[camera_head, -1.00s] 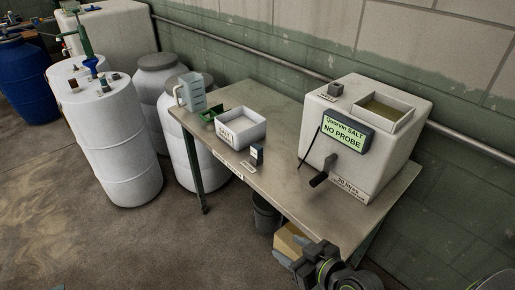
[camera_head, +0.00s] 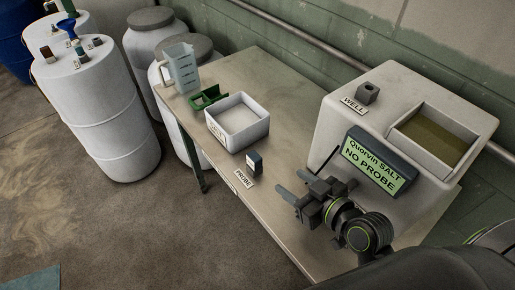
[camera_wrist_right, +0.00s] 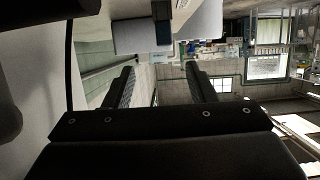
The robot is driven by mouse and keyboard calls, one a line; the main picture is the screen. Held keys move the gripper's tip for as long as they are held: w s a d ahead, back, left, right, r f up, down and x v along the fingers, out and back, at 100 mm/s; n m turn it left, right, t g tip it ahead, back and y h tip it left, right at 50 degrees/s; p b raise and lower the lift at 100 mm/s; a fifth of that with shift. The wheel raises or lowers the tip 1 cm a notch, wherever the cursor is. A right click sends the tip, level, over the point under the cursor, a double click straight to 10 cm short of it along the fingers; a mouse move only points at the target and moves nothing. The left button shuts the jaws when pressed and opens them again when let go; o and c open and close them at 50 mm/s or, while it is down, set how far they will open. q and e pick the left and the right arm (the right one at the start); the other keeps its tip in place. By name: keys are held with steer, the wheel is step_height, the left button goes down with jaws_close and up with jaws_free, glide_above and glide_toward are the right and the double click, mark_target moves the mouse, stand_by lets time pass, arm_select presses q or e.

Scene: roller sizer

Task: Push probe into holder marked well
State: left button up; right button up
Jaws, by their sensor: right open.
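The probe spot is marked by a PROBE label (camera_head: 243,179) at the table's front edge. A small dark block with a pale face (camera_head: 255,162), which looks like the probe in its stand, is beside the label. The holder, a grey block with a dark hole (camera_head: 368,93), sits by the WELL label (camera_head: 353,105) on top of the white machine. My right gripper (camera_head: 292,184) is open and empty, just right of the probe and apart from it. Its spread fingers also show in the wrist view (camera_wrist_right: 162,85). My left gripper is not in view.
The machine's display (camera_head: 374,163) reads "Quorvin SALT NO PROBE". An open bath (camera_head: 436,139) lies right of the holder. A white salt tray (camera_head: 238,139), a green item (camera_head: 208,97) and a clear jug (camera_head: 181,68) stand left on the table (camera_head: 285,88). White drums stand beyond.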

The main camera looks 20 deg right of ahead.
glide_toward(259, 163)
steer(key=shift+w+a+p, duration=0.35)
steer(key=shift+w, duration=0.35)
steer(key=x, duration=0.3)
steer(key=shift+w+d+f, duration=0.1)
steer(key=shift+d, duration=0.05)
steer(key=shift+p+x, duration=0.3)
steer(key=shift+x, duration=0.6)
steer(key=shift+w+f, duration=0.1)
steer(key=shift+w, duration=0.05)
steer(key=shift+w+f, duration=0.1)
steer(key=shift+w, duration=0.1)
steer(key=x, duration=0.2)
steer(key=p+x, duration=0.1)
steer(key=shift+w+a+f, duration=0.1)
steer(key=shift+w+a, duration=0.15)
steer(key=shift+a, duration=0.1)
steer(key=shift+w+a+f, duration=0.15)
steer(key=shift+w+f, duration=0.1)
steer(key=shift+w, duration=0.25)
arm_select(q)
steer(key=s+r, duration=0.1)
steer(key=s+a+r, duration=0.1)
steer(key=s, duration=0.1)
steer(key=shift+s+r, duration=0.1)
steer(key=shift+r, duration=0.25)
arm_select(e)
steer(key=shift+c, duration=0.3)
